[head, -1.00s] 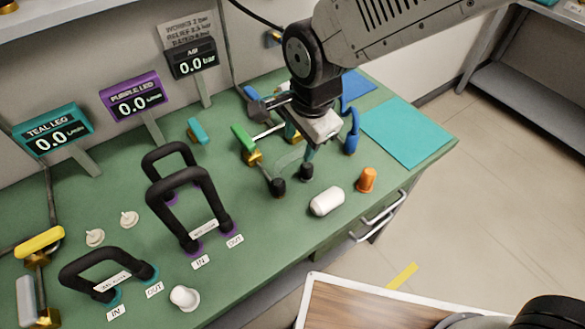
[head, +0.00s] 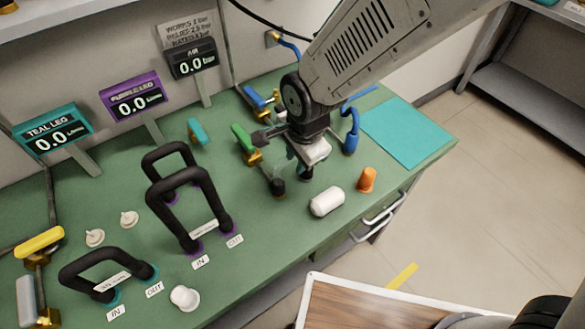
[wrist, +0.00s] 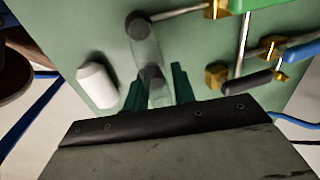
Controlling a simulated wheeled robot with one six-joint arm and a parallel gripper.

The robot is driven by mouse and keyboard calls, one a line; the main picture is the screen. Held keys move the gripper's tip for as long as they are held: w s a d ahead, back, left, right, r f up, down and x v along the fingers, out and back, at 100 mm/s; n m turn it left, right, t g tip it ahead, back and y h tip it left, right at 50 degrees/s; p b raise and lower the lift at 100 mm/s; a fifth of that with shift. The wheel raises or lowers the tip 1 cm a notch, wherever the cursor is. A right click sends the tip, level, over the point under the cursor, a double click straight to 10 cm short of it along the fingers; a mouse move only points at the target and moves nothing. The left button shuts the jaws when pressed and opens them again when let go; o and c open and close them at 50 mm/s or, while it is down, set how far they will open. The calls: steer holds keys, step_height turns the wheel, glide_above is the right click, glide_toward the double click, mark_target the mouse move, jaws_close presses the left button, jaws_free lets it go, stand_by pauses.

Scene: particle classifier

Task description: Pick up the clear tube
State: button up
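The clear tube shows in the wrist view (wrist: 146,50) as a see-through arch between two dark end cuffs. In the head view only its near dark cuff (head: 278,187) shows well; the clear part is faint and partly behind my gripper. My gripper (head: 305,168) is low over the bench at the tube's far end. In the wrist view my gripper (wrist: 158,82) has its two dark green fingers apart, one on each side of the cuff nearer to me. I cannot tell whether either finger touches it.
A white capsule-shaped part (head: 327,201) and an orange cap (head: 366,179) stand close by. A green-handled valve (head: 244,139) and a blue hooked pipe (head: 351,132) flank my gripper. Black arched tubes (head: 190,208) stand left. The teal mat (head: 409,133) is bare.

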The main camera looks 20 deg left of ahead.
jaws_close()
